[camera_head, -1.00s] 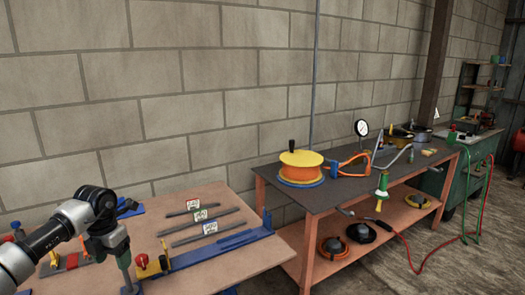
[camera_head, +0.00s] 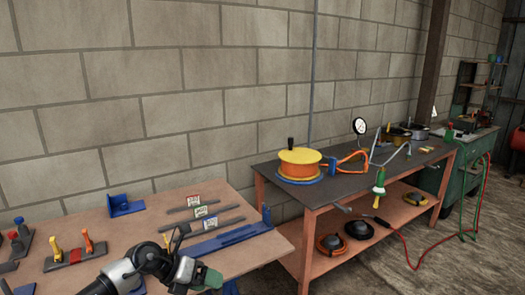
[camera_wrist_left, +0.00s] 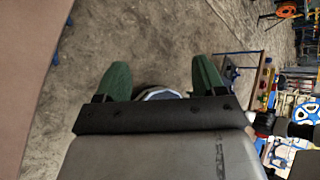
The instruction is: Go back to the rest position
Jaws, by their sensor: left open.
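My left gripper (camera_head: 203,278) is low in the head view, over the front part of the brown workbench. Its arm comes in from the lower left. In the left wrist view its two green fingers (camera_wrist_left: 162,78) stand wide apart, with nothing gripped between them. Bare concrete floor shows beyond them, and a round pale-rimmed thing peeks out behind the gripper's dark bar. My right gripper does not show in either view.
The brown workbench (camera_head: 105,228) carries a blue rail (camera_head: 225,241), grey bars with tags (camera_head: 205,211), a blue bracket (camera_head: 125,204) and a red-and-yellow-handled fixture (camera_head: 75,252). A dark-topped table (camera_head: 335,193) with an orange-yellow reel (camera_head: 300,165) stands to the right.

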